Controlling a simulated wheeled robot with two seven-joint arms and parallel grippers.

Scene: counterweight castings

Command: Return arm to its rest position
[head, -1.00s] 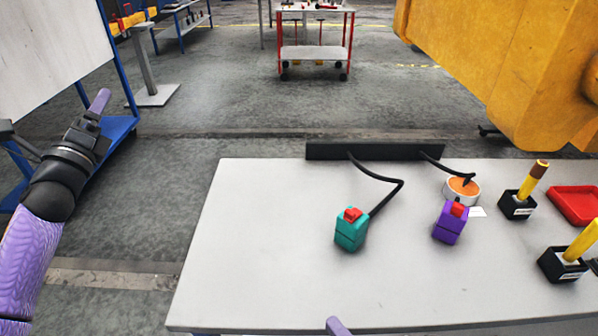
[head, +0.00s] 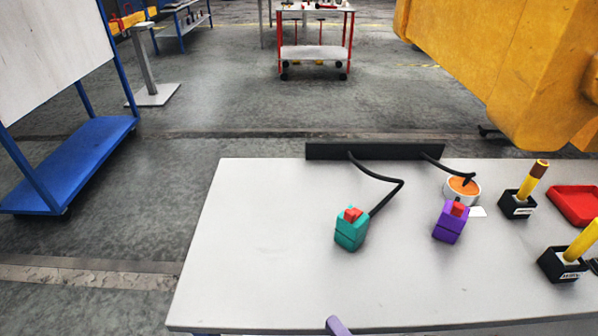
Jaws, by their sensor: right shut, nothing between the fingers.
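My right gripper (head: 337,326) shows only as a purple fingertip at the bottom edge of the head view, in front of the table's near edge. It is shut and holds nothing; the rest of it is cut off by the frame. My left arm and left gripper are out of view. On the white table (head: 260,270) stand a teal block (head: 351,232) with a red top and a purple block (head: 449,224) with a red top. The right fingertip is apart from both.
Black cables run from a dark strip (head: 375,151) at the table's back edge. A round orange-topped item (head: 462,189), yellow-handled tools in black holders (head: 517,206) and a red tray (head: 576,205) stand at right. A yellow casting (head: 500,70) looms behind. The table's left part is clear.

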